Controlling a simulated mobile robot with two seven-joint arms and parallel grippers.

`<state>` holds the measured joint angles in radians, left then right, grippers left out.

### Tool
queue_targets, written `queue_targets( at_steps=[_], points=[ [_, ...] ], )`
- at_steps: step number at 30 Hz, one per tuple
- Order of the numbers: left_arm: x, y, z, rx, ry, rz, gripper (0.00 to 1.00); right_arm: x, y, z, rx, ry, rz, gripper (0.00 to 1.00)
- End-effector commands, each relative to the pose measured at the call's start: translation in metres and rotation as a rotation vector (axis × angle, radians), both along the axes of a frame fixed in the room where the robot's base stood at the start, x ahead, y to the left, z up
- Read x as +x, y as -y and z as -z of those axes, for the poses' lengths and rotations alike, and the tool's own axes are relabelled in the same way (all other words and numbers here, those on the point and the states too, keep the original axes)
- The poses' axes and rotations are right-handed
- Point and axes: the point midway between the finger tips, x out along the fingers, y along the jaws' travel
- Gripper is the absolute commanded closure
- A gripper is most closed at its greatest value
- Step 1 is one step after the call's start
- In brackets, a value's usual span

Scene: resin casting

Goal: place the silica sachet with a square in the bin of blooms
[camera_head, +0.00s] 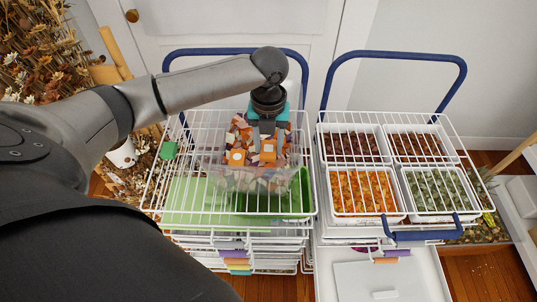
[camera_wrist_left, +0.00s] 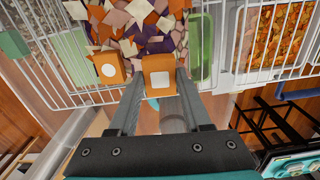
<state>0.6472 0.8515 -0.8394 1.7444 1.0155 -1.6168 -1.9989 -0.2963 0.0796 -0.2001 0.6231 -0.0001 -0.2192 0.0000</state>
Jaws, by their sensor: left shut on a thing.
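My left gripper (camera_head: 267,133) is shut on an orange sachet with a white square (camera_wrist_left: 158,78), which also shows in the head view (camera_head: 268,151). It holds the sachet at a clear bin of mixed coloured scraps (camera_head: 243,180) in the left wire basket. Another orange sachet (camera_wrist_left: 108,69) bears a white circle and lies beside the held one; it also shows in the head view (camera_head: 236,157). In the right basket stand white bins: one with orange blooms or petals (camera_head: 362,188), one grey-green (camera_head: 437,188), and two brown-red (camera_head: 353,143) (camera_head: 416,143). My right gripper is out of view.
The wire rims of the left cart (camera_head: 160,200) and right cart (camera_head: 470,170) rise around the bins. Blue handles (camera_head: 400,55) stand behind. A green block (camera_head: 168,150) is at the left basket's side. Dried flowers (camera_head: 30,60) fill the far left.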

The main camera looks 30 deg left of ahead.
Motion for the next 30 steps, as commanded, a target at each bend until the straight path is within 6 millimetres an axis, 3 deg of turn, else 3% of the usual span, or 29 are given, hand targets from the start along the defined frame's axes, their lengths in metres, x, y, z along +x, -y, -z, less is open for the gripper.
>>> queue_targets(
  at_steps=[9,21,22,30],
  points=[
    [-0.001,0.000,0.041,0.001,-0.003,0.000,1.00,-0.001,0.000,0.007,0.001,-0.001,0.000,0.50],
    [0.000,0.000,0.046,0.000,-0.001,0.001,1.00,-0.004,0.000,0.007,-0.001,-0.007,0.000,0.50],
    [0.000,0.000,0.045,0.000,0.000,0.001,0.48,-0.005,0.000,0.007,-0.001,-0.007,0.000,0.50],
    [0.000,0.000,0.045,0.000,-0.001,0.001,0.21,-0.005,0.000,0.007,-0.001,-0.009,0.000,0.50]
  ],
)
